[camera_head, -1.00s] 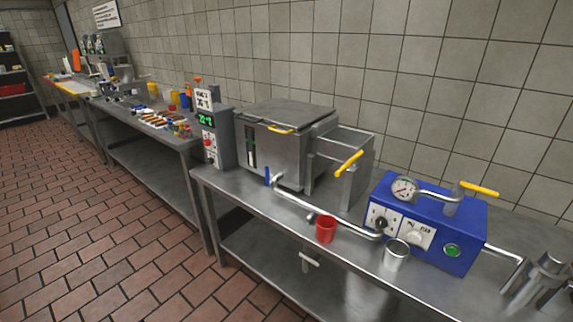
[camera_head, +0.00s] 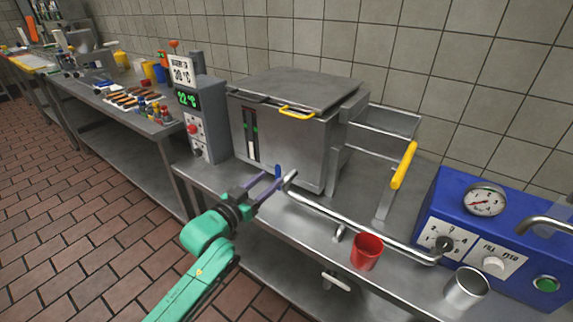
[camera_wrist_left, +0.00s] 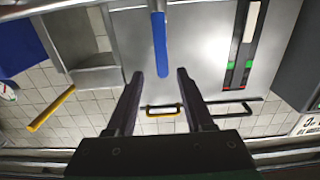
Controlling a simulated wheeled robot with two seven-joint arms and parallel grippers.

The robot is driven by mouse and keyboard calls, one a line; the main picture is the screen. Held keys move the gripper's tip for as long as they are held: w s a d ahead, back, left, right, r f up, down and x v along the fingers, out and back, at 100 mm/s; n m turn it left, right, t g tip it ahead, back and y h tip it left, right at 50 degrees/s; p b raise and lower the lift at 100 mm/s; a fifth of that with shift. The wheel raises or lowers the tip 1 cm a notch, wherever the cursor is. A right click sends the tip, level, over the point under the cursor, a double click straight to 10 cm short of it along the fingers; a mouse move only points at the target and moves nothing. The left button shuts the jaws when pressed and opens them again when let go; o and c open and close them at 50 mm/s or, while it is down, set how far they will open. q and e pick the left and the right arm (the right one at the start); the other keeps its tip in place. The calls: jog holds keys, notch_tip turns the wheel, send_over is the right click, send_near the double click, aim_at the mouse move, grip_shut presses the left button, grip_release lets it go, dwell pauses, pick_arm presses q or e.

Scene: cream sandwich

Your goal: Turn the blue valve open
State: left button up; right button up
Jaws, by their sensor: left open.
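The blue valve handle (camera_head: 278,172) stands upright at the left end of a metal pipe, in front of the steel tank. In the left wrist view the blue handle (camera_wrist_left: 159,40) hangs down from the top edge. My left gripper (camera_head: 276,182) is open, with its fingers reaching to the handle. In the left wrist view its fingertips (camera_wrist_left: 160,74) lie either side of the handle's end. I cannot tell whether a finger touches it. My right gripper is not in view.
The steel tank (camera_head: 285,140) has a yellow lid handle (camera_head: 297,112). The pipe (camera_head: 360,228) runs right to a blue machine (camera_head: 455,215). A red cup (camera_head: 366,252) and a metal cup (camera_head: 466,288) stand near it. A control box (camera_head: 198,135) stands left of the tank.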

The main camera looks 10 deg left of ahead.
aim_at(279, 171)
pick_arm(q)
jog(key=x, duration=0.8)
jog(key=shift+w+f, duration=0.15)
jog(key=shift+w, duration=0.2)
grip_shut()
dwell(0.8)
